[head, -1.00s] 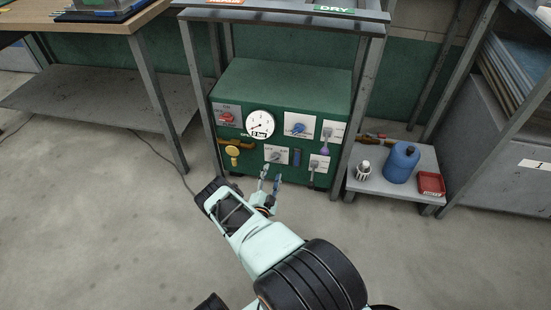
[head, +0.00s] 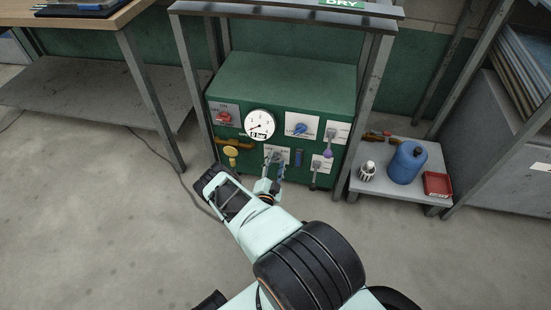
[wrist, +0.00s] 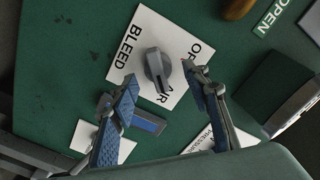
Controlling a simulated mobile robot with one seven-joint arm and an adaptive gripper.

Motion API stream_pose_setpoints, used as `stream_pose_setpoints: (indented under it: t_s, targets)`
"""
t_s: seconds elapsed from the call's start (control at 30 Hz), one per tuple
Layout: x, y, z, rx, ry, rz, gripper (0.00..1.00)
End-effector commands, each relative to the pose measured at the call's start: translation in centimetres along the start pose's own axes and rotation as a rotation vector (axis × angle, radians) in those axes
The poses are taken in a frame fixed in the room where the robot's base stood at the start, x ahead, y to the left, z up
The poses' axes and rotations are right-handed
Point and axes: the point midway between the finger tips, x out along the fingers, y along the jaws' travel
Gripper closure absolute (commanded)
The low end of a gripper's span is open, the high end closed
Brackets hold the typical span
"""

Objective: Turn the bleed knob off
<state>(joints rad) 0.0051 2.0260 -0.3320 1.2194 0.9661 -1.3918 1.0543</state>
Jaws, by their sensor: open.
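The bleed knob (wrist: 157,70) is a grey knob with a raised grip on a white plate (wrist: 142,38) marked BLEED, on the front of a green machine (head: 283,82). In the wrist view it shows just ahead of my open fingers (wrist: 166,92), roughly between their tips, with no clear contact. Part of the plate's lettering is hidden by the knob and fingers. In the head view my gripper (head: 274,160) is in front of the lower middle of the panel, partly covering the bleed plate (head: 283,152).
A frame leg (head: 362,110) stands close right. A low shelf (head: 385,192) holds a blue jug (head: 407,163).

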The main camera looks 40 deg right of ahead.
Motion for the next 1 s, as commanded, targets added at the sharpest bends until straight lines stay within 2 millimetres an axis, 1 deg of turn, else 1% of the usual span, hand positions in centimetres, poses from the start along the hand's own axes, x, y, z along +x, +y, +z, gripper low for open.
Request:
stream_pose_setpoints:
  t_s: [0.3, 0.67, 0.7, 1.0]
  targets:
    - [-0.04, 0.06, -0.04, 0.0, 0.0, 0.0, 0.57]
    - [-0.03, 0.05, -0.04, 0.0, 0.0, 0.0, 0.96]
    - [-0.03, 0.04, -0.04, 0.0, 0.0, 0.0, 0.98]
    - [-0.02, -0.01, -0.03, -0.045, 0.0, 0.0, 0.99]
